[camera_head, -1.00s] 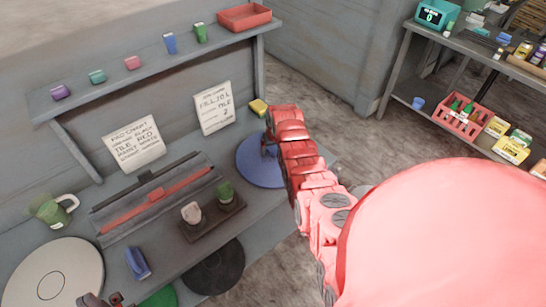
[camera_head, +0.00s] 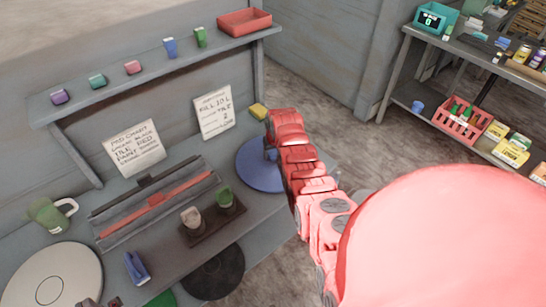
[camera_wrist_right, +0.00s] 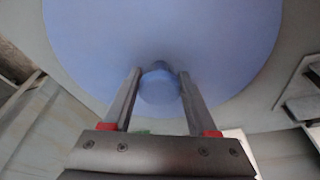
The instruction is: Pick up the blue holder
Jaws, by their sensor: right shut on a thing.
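A round blue disc (camera_head: 252,174) lies on the right end of the counter. In the right wrist view the disc (camera_wrist_right: 90,45) fills the top, with a small blue rounded piece (camera_wrist_right: 160,90) at its middle; I take this to be the blue holder, and cannot tell whether piece and disc are joined. My right gripper (camera_head: 268,150) reaches over the disc. In its wrist view the right gripper's fingers (camera_wrist_right: 161,75) are shut on the blue piece, one on each side. My left gripper (camera_head: 102,303) barely shows at the bottom edge, its jaws unclear.
On the counter are a blue block (camera_head: 137,268), a dark tray (camera_head: 212,220) with two small items, a green mug (camera_head: 50,213) and a yellow block (camera_head: 258,111). The shelf (camera_head: 110,90) above holds several small items and a red tray (camera_head: 244,21). A stocked rack (camera_head: 450,85) stands right.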

